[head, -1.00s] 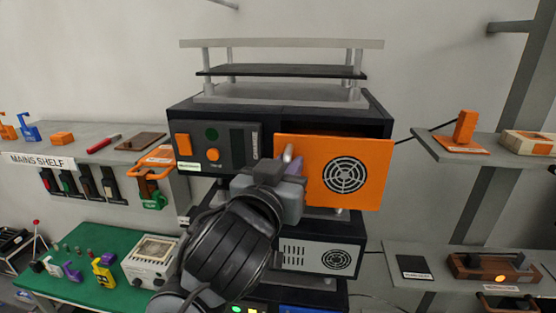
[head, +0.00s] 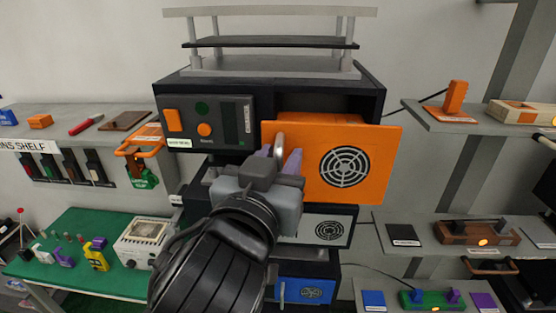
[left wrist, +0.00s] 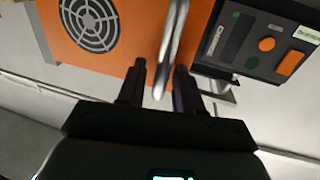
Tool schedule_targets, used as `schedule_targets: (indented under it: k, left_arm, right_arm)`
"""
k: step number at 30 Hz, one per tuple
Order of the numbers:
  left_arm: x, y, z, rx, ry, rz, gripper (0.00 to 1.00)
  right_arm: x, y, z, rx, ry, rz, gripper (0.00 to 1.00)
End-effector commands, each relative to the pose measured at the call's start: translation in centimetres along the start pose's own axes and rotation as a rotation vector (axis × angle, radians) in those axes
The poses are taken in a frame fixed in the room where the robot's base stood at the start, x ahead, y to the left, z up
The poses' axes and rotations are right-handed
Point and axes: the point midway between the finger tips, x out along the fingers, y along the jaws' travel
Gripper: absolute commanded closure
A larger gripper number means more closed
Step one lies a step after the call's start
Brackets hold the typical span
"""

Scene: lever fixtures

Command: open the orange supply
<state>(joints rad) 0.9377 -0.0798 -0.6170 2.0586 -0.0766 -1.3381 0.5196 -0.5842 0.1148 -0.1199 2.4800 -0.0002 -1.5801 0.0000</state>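The orange supply (head: 380,155) is a drawer-like unit with a round black fan grille, in the right upper bay of the dark rack. It juts out of the bay, with a strip of its orange top showing. Its silver handle (head: 281,146) is an upright bar at the panel's left side. My left gripper (head: 281,160) is at the handle, with one purple finger on each side. In the left wrist view, the open fingers (left wrist: 160,88) straddle the handle (left wrist: 168,50), with a gap showing beside it. My right gripper is not in view.
A dark control panel (head: 235,105) with orange buttons sits left of the supply. A grey fan unit (head: 332,231) is below. Shelves with small items (head: 470,128) stand on both sides. A green bench (head: 80,225) is at lower left. The space right of the supply's front is clear.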

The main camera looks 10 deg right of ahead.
Motion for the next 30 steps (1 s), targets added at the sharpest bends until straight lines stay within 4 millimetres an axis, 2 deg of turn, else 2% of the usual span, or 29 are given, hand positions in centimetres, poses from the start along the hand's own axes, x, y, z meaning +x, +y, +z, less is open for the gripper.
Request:
schedule_targets:
  k: [7, 21, 30]
  left_arm:
    - [-1.1, 0.0, 0.1, -0.001, 0.001, 0.001, 0.65]
    - [-8.6, 0.0, 0.1, -0.001, 0.003, 0.002, 0.65]
    - [-10.8, 0.0, 0.0, 0.000, 0.001, 0.001, 0.65]
  right_arm:
    - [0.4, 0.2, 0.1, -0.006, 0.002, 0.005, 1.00]
    - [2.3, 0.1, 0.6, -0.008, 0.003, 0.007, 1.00]
    - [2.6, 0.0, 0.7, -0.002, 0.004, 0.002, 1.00]
